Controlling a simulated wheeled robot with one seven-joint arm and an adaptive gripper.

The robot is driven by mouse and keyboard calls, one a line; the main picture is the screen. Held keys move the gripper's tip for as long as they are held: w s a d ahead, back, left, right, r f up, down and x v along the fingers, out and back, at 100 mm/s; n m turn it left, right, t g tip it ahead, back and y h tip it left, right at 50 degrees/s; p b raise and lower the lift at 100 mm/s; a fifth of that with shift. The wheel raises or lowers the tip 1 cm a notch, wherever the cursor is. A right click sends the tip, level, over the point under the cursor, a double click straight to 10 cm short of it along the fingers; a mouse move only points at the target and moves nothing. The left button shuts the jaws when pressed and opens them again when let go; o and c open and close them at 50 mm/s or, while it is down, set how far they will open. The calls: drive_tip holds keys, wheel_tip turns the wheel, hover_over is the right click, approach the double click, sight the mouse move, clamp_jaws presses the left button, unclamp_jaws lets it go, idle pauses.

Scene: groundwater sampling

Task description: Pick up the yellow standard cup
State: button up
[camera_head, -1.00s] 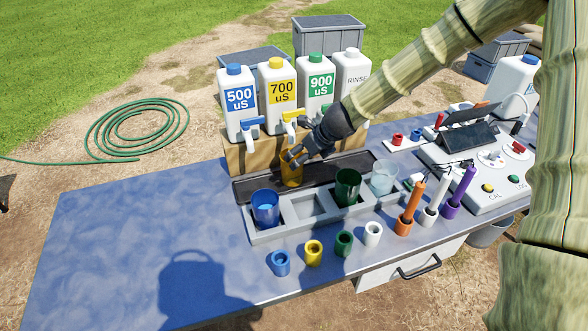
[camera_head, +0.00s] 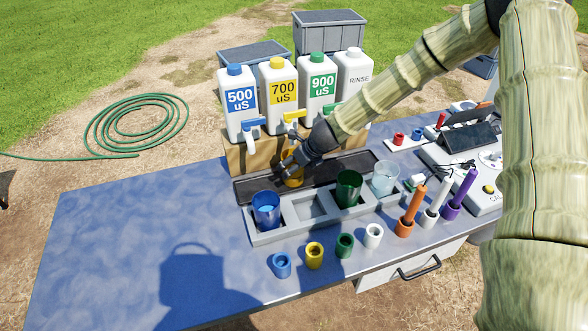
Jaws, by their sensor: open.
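The yellow standard cup (camera_head: 295,180) stands in the dark drip tray (camera_head: 252,191), below the yellow tap of the 700 uS jug (camera_head: 283,92). My gripper (camera_head: 284,170) is open at the cup, reaching in from the right. Its fingers cover much of the cup, and I cannot tell whether they touch it. The blue cup (camera_head: 265,211) and the green cup (camera_head: 348,188) sit in slots of the grey rack (camera_head: 262,238) in front; a slot between them is empty. A clear cup (camera_head: 385,179) sits at the rack's right end.
The blue 500 uS jug (camera_head: 238,100), green 900 uS jug (camera_head: 318,90) and rinse jug (camera_head: 352,80) stand behind the tray. Several small coloured holders line the front, including a yellow one (camera_head: 314,256); probes (camera_head: 412,212) stand to the right. The table's left side (camera_head: 120,240) is clear.

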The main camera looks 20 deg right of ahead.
drive_tip(key=shift+a, duration=0.15)
drive_tip(key=shift+w+f, duration=0.2)
drive_tip(key=shift+c, duration=0.5)
drive_tip(key=shift+s+r, duration=0.1)
drive_tip(key=c, duration=1.2)
